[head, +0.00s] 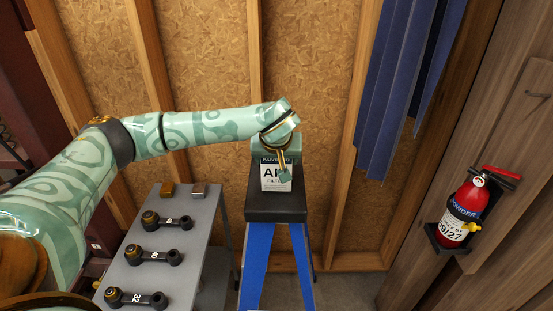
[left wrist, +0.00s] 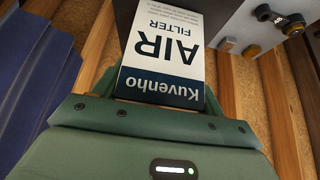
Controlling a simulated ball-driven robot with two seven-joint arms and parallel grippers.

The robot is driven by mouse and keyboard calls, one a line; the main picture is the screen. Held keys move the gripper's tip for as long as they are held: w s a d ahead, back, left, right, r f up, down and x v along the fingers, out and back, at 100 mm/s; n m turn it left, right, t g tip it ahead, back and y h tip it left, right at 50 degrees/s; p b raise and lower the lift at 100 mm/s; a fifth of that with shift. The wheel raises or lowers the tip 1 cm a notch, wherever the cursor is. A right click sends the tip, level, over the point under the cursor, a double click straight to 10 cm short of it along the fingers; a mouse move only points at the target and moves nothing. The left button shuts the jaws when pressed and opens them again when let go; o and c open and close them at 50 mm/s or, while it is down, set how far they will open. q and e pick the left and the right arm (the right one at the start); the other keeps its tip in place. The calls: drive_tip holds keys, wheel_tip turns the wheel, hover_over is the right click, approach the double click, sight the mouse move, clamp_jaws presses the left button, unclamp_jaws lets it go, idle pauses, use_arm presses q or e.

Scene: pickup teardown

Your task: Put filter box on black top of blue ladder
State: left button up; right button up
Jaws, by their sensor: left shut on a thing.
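The filter box (head: 274,184) is white with a dark band and "AIR FILTER" lettering. In the head view it is upright over the black top (head: 276,208) of the blue ladder (head: 254,272); I cannot tell whether it rests on the top or hangs just above it. My left gripper (head: 284,172) reaches down from above and is shut on the box's upper part. In the left wrist view the box (left wrist: 163,50) appears upside down, held at the green gripper (left wrist: 150,105). My right gripper is not in view.
A grey bench (head: 190,222) with several black links stands left of the ladder. Blue hanging panels (head: 392,80) are at the upper right. A red fire extinguisher (head: 464,212) is mounted on the right wall. A wooden stud wall (head: 210,60) stands behind.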

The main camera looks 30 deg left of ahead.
use_arm(q)
drive_tip(key=shift+w+a+f, duration=0.1)
drive_tip(key=shift+f, duration=0.15)
drive_tip(key=shift+f, duration=0.1)
drive_tip(key=o, duration=1.3)
drive_tip(key=v, duration=1.2)
